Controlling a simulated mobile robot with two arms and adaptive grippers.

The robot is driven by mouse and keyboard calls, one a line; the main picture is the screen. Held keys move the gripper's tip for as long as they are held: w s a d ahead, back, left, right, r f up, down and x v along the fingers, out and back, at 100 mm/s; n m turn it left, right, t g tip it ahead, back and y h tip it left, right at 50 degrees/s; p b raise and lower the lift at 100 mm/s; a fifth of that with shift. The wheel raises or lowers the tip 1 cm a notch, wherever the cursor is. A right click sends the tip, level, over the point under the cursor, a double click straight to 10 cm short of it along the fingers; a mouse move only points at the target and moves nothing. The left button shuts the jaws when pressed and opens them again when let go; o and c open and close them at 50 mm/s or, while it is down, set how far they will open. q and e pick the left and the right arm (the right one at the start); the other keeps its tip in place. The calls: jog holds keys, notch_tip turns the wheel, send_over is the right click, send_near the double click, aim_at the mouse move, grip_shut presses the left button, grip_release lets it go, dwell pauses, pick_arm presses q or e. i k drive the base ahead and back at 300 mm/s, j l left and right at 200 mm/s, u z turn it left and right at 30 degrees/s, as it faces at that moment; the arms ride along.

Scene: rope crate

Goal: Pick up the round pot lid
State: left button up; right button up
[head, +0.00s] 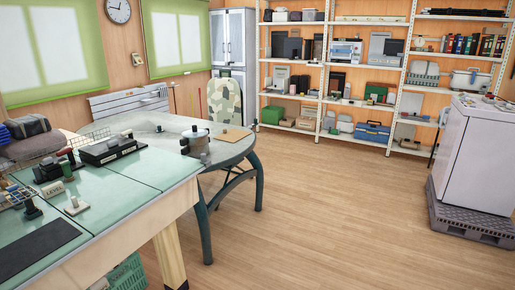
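Neither of my grippers is in view.
The round grey table (228,152) adjoins a green-topped workbench (130,172) holding a black box (110,150), a wire basket and tools. A wooden board (233,135) lies right of the pot. Shelves (325,70) line the back; a white cabinet (474,150) stands right. The middle floor is clear.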

aim_at(195, 132)
jog(key=i, duration=2.05)
jog(key=i+u, duration=0.15)
jog(key=i, duration=0.45)
jog(key=i+l+u, duration=0.1)
jog(key=i, duration=0.55)
jog(key=i+l+u, duration=0.15)
jog(key=i, duration=0.45)
jog(key=l+u, duration=0.15)
jog(key=i, duration=0.05)
